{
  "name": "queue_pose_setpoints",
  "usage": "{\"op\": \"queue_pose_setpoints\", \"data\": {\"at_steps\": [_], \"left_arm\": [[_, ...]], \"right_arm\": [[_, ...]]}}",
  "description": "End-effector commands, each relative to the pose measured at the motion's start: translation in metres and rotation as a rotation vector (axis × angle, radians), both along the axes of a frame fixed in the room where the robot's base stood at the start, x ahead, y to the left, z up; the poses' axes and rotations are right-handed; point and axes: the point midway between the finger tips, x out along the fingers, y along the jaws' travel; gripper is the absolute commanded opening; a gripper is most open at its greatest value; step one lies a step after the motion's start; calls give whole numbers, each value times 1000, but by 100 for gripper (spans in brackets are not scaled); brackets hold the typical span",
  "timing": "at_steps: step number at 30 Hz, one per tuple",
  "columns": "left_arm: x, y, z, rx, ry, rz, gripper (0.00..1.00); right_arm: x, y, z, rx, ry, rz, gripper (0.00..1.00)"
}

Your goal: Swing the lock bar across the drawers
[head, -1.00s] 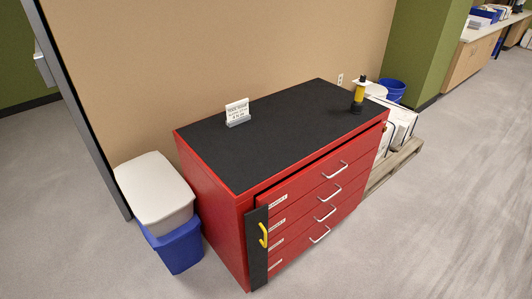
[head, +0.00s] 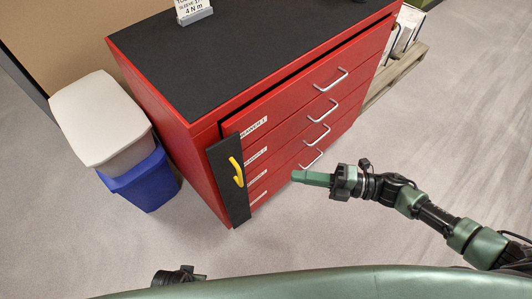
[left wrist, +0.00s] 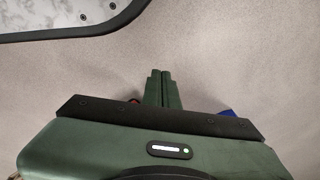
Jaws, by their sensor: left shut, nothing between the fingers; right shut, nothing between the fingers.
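The lock bar (head: 229,190) is a black upright plate at the left front edge of the red drawer cabinet (head: 180,140). Its yellow handle (head: 236,172) faces outward. The drawers (head: 300,98) have silver pull handles. My right gripper (head: 297,176) is shut and empty, in front of the lower drawers and to the right of the yellow handle, apart from it. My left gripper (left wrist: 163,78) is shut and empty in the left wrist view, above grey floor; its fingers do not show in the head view.
A blue bin (head: 146,183) with a pale grey lid (head: 98,118) stands left of the cabinet. A small sign (head: 192,10) stands on the black cabinet top (head: 225,60). A wooden pallet (head: 398,75) lies beyond the right side. The floor (head: 400,140) before the drawers is clear.

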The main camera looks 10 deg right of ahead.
Motion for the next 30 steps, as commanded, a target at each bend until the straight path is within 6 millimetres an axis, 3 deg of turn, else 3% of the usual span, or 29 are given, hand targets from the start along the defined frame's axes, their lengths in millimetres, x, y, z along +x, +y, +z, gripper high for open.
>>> {"op": "queue_pose_setpoints", "data": {"at_steps": [5,18,24,30], "left_arm": [[-2,0,0,1,4,0,0],[-9,2,-12,1,11,-2,0],[0,0,-4,0,-4,-2,0],[2,0,0,1,-2,-1,0]], "right_arm": [[1,18,5,3,-14,21,0],[30,102,4,3,-13,15,0],[53,113,3,1,-11,15,0],[59,116,3,2,-10,15,0]]}}
